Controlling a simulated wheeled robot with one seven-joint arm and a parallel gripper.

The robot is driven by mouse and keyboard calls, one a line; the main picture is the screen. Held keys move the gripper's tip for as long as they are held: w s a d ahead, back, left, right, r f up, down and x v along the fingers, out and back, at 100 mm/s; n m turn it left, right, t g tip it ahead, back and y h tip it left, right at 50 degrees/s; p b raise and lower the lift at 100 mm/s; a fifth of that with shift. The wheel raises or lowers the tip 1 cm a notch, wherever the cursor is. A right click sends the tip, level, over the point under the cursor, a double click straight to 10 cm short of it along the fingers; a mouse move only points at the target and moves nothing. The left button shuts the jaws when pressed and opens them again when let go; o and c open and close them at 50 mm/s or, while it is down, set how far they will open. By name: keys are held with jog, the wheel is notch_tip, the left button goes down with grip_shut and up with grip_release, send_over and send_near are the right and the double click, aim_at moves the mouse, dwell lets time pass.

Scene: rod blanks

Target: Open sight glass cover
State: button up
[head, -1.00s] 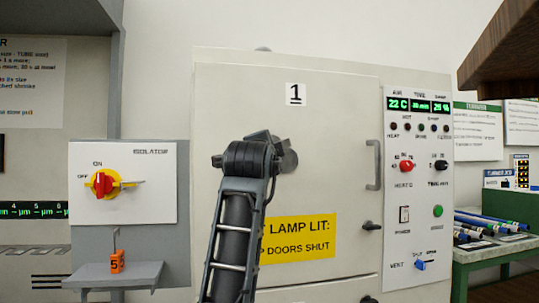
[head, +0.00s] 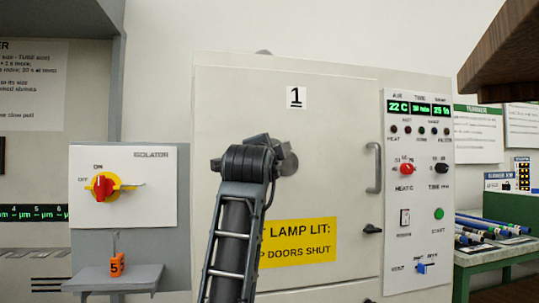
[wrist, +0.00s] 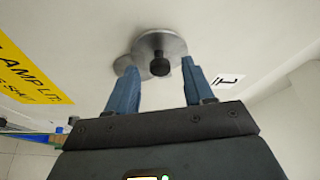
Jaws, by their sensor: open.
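The sight glass cover (wrist: 158,46) is a round grey metal disc with a black knob (wrist: 160,66) at its middle, on the cabinet door. In the wrist view it lies just beyond the fingertips, with another grey rounded piece partly behind its left side. My gripper (wrist: 158,82) is open, with one blue finger on each side of the knob and nothing clearly held. Whether the fingers touch the disc I cannot tell. In the head view my arm hides most of the cover; only its grey right edge (head: 290,163) shows.
The cabinet door (head: 240,100) bears a number 1 label, a yellow sign (head: 310,243) and a handle (head: 374,167). A control panel (head: 420,180) is to its right, an isolator box (head: 124,190) to its left. A green table (head: 500,250) with rods stands at right.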

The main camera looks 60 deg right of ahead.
jog(key=r+v, duration=0.1)
jog(key=v, duration=0.5)
jog(key=shift+s+a+f, duration=0.15)
jog(key=shift+a+f, duration=0.3)
jog(key=shift+f, duration=0.1)
